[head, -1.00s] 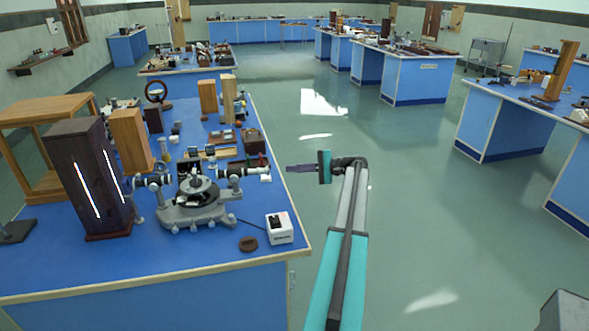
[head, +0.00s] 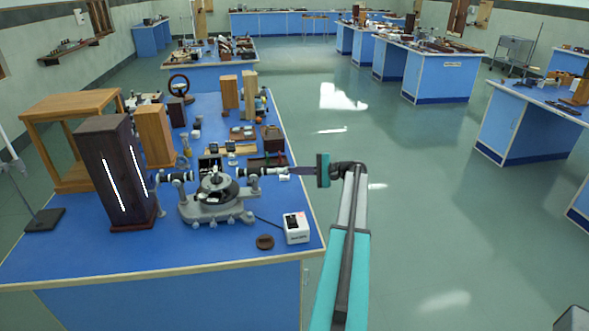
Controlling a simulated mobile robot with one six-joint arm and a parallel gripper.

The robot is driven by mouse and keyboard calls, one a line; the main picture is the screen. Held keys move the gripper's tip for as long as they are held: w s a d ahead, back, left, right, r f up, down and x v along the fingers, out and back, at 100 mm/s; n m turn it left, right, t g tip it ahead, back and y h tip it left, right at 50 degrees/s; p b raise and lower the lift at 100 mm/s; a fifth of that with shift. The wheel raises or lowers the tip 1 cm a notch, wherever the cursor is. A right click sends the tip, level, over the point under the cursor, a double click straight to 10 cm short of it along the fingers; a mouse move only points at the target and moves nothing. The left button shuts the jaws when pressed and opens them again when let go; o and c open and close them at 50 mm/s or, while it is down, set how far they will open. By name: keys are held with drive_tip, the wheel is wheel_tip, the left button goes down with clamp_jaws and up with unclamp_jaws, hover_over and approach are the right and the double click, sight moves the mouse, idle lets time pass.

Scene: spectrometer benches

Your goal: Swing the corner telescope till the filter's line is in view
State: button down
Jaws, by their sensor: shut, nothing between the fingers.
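A grey spectrometer (head: 217,203) stands on the blue bench at the near left, with a round dark table in its middle. Its telescope (head: 262,171) is the tube pointing right. Another tube (head: 176,177) points left toward a tall dark lamp housing (head: 117,175) with bright slits. My gripper (head: 291,171) is shut and empty, its dark fingers pointing left at the telescope's outer end. In the picture the fingertips meet or overlap that end; I cannot tell whether they touch. I cannot make out which small item is the filter, nor any line.
Wooden blocks and small boxes crowd the bench (head: 150,249) behind the spectrometer. The floor (head: 420,200) to the right is open, with other benches beyond.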

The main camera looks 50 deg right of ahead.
drive_tip(key=shift+s+a+r, duration=0.1)
drive_tip(key=shift+s+a, duration=0.15)
idle(0.3)
drive_tip(key=shift+s+a+r+b, duration=0.25)
drive_tip(key=shift+s+a+b, duration=0.25)
idle(0.4)
wheel_tip(320, 180, down, 2)
drive_tip(key=w+d+b, duration=0.1)
drive_tip(key=w+d, duration=0.2)
drive_tip(key=a+b+v, duration=0.1)
drive_tip(key=b+v, duration=0.2)
drive_tip(key=v, duration=0.7)
drive_tip(key=shift+s, duration=0.45)
drive_tip(key=shift+d+m, duration=0.1)
drive_tip(key=shift+m, duration=0.3)
